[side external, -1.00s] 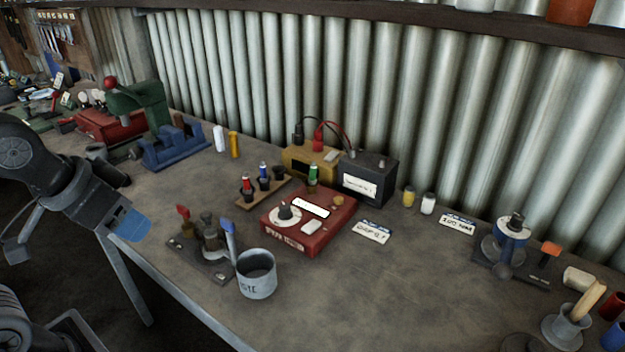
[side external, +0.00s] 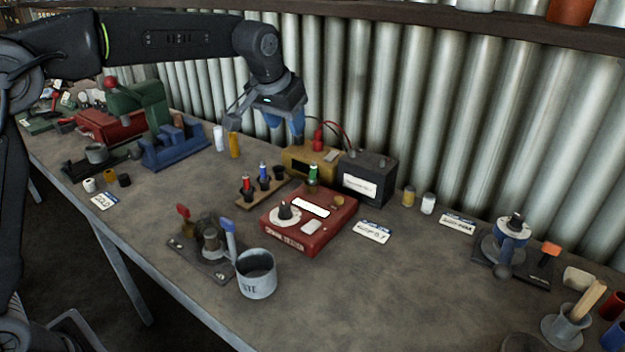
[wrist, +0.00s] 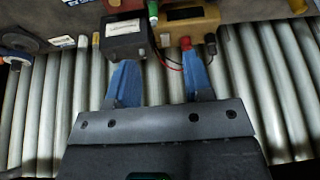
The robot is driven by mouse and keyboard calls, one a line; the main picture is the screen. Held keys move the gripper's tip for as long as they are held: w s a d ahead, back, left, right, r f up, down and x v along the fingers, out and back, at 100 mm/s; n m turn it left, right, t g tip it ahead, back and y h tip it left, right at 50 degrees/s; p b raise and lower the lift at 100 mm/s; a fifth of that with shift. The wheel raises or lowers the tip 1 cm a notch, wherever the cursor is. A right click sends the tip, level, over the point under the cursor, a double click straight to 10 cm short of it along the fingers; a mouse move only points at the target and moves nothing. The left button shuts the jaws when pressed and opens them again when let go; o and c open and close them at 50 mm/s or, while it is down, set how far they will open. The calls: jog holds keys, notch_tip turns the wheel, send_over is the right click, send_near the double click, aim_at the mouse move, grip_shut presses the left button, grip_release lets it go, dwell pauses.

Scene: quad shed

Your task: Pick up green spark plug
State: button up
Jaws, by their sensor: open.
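The green spark plug (side external: 313,174) stands upright at the back of the red box (side external: 318,222) with a dial. In the wrist view a green tip (wrist: 153,9) shows at the top edge, beyond the fingers. A wooden holder (side external: 243,202) left of the red box carries a red plug (side external: 246,183) and a blue plug (side external: 263,169).
A yellow box (side external: 296,161) and a dark battery (side external: 369,180) with red and black cables stand behind the red box. A grey cup (side external: 257,275) and a lever fixture (side external: 205,248) stand in front.

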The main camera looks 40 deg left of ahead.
aim_at(313, 164)
jog(key=x, duration=0.4)
jog(key=w+x, duration=0.1)
jog(key=x, duration=0.3)
jog(key=w+x, duration=0.1)
jog(key=x, duration=0.3)
jog(key=shift+d+r, duration=0.4)
jog(key=shift+r, duration=0.05)
jog(key=shift+d+x, duration=0.2)
jog(key=shift+x, duration=1.1)
jog(key=shift+d+x, duration=0.2)
jog(key=shift+x, duration=1.1)
jog(key=shift+s, duration=0.1)
jog(key=shift+c, duration=0.3)
grip_shut()
